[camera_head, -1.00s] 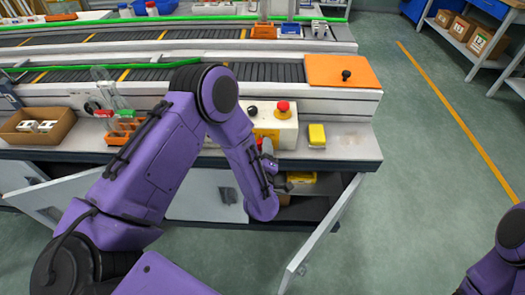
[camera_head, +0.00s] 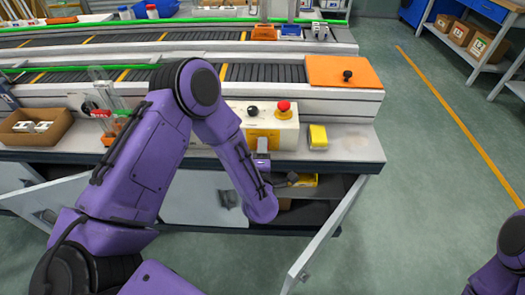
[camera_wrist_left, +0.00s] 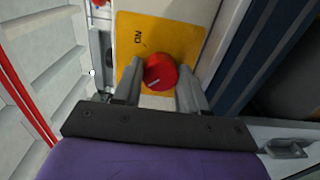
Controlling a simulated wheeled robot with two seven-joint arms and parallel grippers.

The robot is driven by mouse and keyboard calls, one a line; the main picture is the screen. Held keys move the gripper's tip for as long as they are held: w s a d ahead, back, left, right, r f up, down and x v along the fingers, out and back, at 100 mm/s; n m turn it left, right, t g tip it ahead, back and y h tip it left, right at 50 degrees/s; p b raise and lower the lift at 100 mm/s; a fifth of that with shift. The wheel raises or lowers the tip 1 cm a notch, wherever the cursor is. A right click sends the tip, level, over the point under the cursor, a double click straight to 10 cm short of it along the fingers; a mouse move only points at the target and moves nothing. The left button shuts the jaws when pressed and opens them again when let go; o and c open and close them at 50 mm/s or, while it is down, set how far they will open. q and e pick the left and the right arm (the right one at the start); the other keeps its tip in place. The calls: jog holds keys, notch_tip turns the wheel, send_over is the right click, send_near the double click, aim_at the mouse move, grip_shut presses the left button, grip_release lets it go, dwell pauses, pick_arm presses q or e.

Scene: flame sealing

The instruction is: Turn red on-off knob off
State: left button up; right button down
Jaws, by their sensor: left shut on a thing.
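The red on-off knob (camera_wrist_left: 160,72) sits on a yellow plate (camera_wrist_left: 140,24) with dark lettering in the left wrist view. A pale line marks the knob's face and runs at a slant. My left gripper (camera_wrist_left: 158,78) has one grey finger on each side of the knob and is shut on it. In the head view my left gripper (camera_head: 262,148) is at the front face of the white control box (camera_head: 285,131), and the knob is hidden there. My right gripper is out of view.
A red mushroom button (camera_head: 284,107) and a black button (camera_head: 252,110) are on top of the box. A yellow block (camera_head: 318,136) stands to its right. Below, a cabinet door (camera_head: 325,235) hangs open. An orange plate (camera_head: 343,71) lies on the conveyor behind.

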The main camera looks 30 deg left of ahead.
pick_arm(q)
jog(key=shift+f, duration=0.1)
dwell(0.3)
jog(key=o, duration=1.1)
jog(key=shift+s, duration=0.1)
jog(key=shift+b+v, duration=0.95)
jog(key=shift+v, duration=4.3)
